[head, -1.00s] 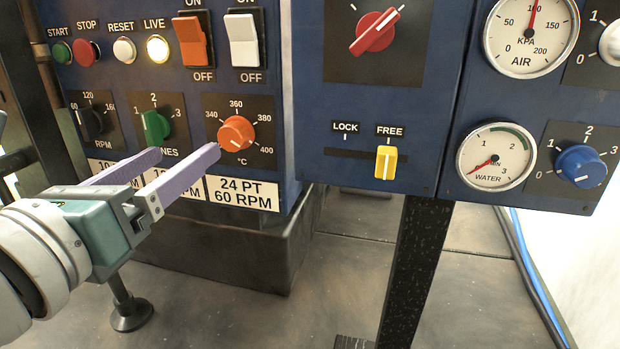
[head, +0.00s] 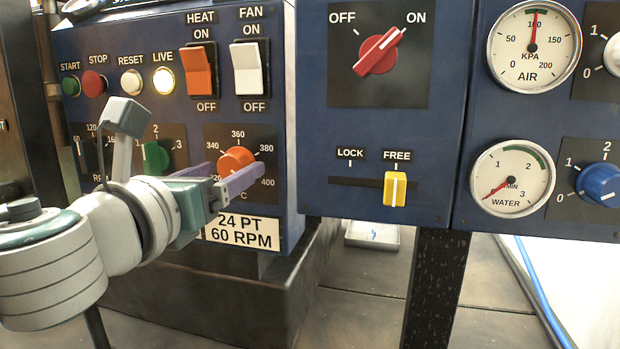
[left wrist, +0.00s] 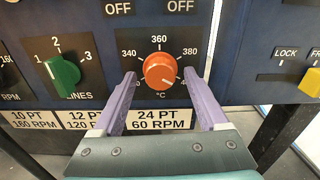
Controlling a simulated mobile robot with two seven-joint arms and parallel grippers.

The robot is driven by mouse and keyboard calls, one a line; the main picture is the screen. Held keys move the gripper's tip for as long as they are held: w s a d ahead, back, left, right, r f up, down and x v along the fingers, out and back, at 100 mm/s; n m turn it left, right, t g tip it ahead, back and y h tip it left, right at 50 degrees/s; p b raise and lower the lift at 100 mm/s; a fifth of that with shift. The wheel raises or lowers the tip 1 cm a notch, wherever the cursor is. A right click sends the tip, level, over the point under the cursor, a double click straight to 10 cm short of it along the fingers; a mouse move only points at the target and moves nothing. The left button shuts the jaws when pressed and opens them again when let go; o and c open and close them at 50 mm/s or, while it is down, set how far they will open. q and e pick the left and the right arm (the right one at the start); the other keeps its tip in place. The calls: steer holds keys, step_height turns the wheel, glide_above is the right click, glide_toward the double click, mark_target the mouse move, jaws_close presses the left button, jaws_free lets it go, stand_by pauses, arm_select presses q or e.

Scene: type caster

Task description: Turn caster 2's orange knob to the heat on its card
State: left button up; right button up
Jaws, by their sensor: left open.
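The orange knob (head: 236,160) sits on a black dial plate marked 340, 360, 380 and 400 °C. In the left wrist view the orange knob (left wrist: 160,70) has its white mark at the lower right, toward the 400 end. My left gripper (head: 226,172) is open in front of the dial. In the left wrist view its purple fingers (left wrist: 160,76) lie on either side of the knob's lower half. I cannot tell whether they touch it. A card reading 24 PT, 60 RPM (left wrist: 158,118) is below the dial; no heat shows on it.
A green LINES knob (left wrist: 63,72) is left of the dial. Orange HEAT (head: 198,70) and white FAN (head: 250,68) switches are above. A yellow LOCK/FREE slider (head: 395,189) and red OFF/ON knob (head: 378,51) are to the right. A dark block (head: 270,290) is below.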

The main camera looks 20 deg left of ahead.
arm_select(q)
jaws_close()
stand_by(0.7)
